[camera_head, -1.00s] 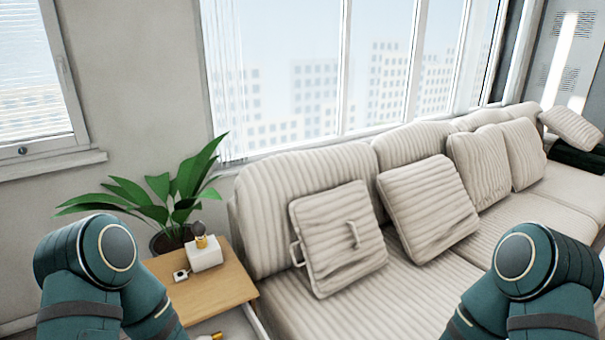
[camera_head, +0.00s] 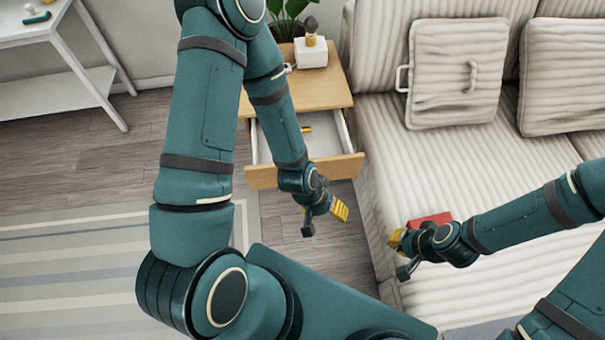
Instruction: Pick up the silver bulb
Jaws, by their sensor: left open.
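A small grey bulb (camera_head: 311,24) with a gold base (camera_head: 311,40) stands upright on a white block (camera_head: 311,54) on the wooden side table (camera_head: 336,88). The table's drawer (camera_head: 262,178) is pulled open, and a small gold piece (camera_head: 306,129) shows inside it, partly hidden by my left arm. My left gripper (camera_head: 325,220) is open and empty, in front of the drawer and well below the bulb in the picture. My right gripper (camera_head: 398,256) looks open and empty over the sofa's front edge.
The striped sofa (camera_head: 440,170) with cushions (camera_head: 455,72) fills the right. A red flat object (camera_head: 430,219) lies on its seat by my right gripper. A potted plant (camera_head: 285,20) stands behind the table. A white shelf (camera_head: 60,90) stands at the upper left. The floor (camera_head: 90,170) between is clear.

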